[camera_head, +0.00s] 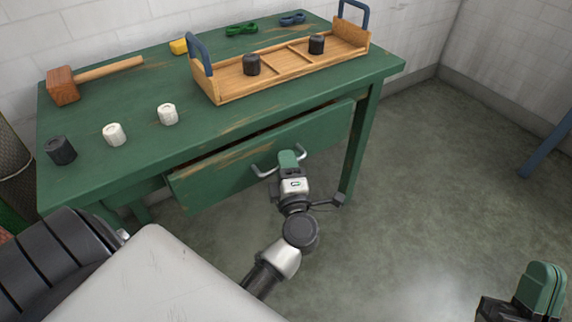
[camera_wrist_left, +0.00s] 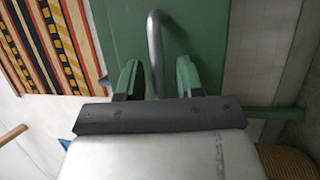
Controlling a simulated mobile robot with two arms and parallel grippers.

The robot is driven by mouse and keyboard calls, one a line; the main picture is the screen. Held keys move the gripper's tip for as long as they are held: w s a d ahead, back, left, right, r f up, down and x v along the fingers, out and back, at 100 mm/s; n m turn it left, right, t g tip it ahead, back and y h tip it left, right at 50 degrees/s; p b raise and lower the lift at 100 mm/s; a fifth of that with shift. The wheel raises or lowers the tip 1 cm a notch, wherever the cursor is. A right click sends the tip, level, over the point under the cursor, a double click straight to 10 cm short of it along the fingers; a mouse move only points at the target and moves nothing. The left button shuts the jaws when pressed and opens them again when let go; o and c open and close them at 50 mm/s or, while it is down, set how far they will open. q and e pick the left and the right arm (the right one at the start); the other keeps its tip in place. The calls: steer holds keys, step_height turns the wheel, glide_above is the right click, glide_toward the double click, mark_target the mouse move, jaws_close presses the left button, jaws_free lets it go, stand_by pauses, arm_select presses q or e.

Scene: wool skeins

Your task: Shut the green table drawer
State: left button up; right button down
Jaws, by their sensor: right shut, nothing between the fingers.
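The green table drawer (camera_head: 222,178) is pulled out a little, with a dark gap between its front and the green table (camera_head: 210,125). Its grey bar handle (camera_head: 264,170) is on the front. My left gripper (camera_head: 289,160) is at the handle. In the left wrist view, its two green fingers (camera_wrist_left: 157,78) stand on either side of the handle bar (camera_wrist_left: 155,40), with space visible beside the bar, so it is open around it. The drawer front (camera_wrist_left: 205,25) lies ahead of it. My right gripper (camera_head: 542,288) is shut and empty at the lower right, away from the table.
A striped rug (camera_wrist_left: 50,45) shows in the wrist view.

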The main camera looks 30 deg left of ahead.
arm_select(q)
jaws_close()
stand_by(0.3)
